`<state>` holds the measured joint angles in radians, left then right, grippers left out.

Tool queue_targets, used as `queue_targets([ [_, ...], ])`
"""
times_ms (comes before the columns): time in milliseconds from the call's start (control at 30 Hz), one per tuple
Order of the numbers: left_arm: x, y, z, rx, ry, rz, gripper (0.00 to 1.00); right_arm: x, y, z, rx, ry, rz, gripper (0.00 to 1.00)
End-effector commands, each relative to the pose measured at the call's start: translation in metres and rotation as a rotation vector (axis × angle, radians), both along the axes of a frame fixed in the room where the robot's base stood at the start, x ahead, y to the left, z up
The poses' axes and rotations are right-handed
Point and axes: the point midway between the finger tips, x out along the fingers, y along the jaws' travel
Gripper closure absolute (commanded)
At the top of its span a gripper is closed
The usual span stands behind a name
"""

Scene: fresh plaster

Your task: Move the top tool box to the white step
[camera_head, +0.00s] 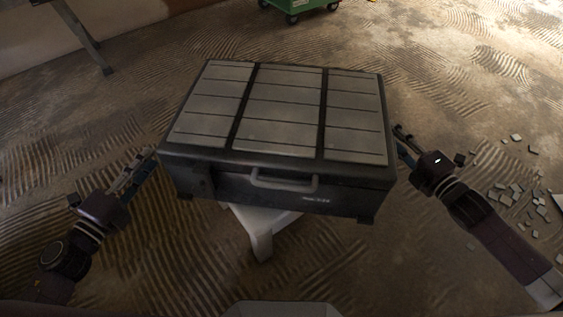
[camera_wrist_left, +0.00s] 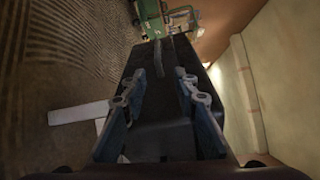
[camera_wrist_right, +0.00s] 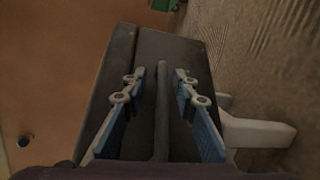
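A large black tool box (camera_head: 283,190) with a grey panelled lid and a front handle fills the middle of the head view. Its dark side also shows in the left wrist view (camera_wrist_left: 160,130) and the right wrist view (camera_wrist_right: 180,135). Only one box is visible. A white step (camera_head: 262,232) shows partly beneath it; the box hides most of it. My left gripper (camera_head: 148,158) is at the box's left side, fingers apart. My right gripper (camera_head: 399,137) is at its right side, fingers apart, with a raised strip on the box between them. Contact is unclear.
A green wheeled cart (camera_head: 303,6) stands at the far back. A slanted leg (camera_head: 85,38) stands at the upper left. Broken tile pieces (camera_head: 520,190) lie on the floor at right.

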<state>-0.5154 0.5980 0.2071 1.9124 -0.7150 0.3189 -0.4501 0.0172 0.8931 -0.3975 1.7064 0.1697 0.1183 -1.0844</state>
Motion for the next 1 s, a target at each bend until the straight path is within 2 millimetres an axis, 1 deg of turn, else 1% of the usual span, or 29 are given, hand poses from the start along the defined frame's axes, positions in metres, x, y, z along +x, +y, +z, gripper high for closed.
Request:
queue_targets([
  [700, 0.0, 0.0, 0.0, -0.001, 0.0, 0.0, 0.73, -0.082, -0.038, 0.009, -0.001, 0.002, 0.001, 0.73],
  [800, 0.0, 0.0, 0.0, -0.001, 0.0, 0.0, 0.73, -0.091, -0.042, 0.009, 0.0, 0.002, 0.0, 0.73],
  [1000, 0.0, 0.0, 0.0, -0.001, 0.0, 0.0, 0.73, -0.102, -0.047, 0.012, 0.0, 0.0, 0.0, 0.73],
])
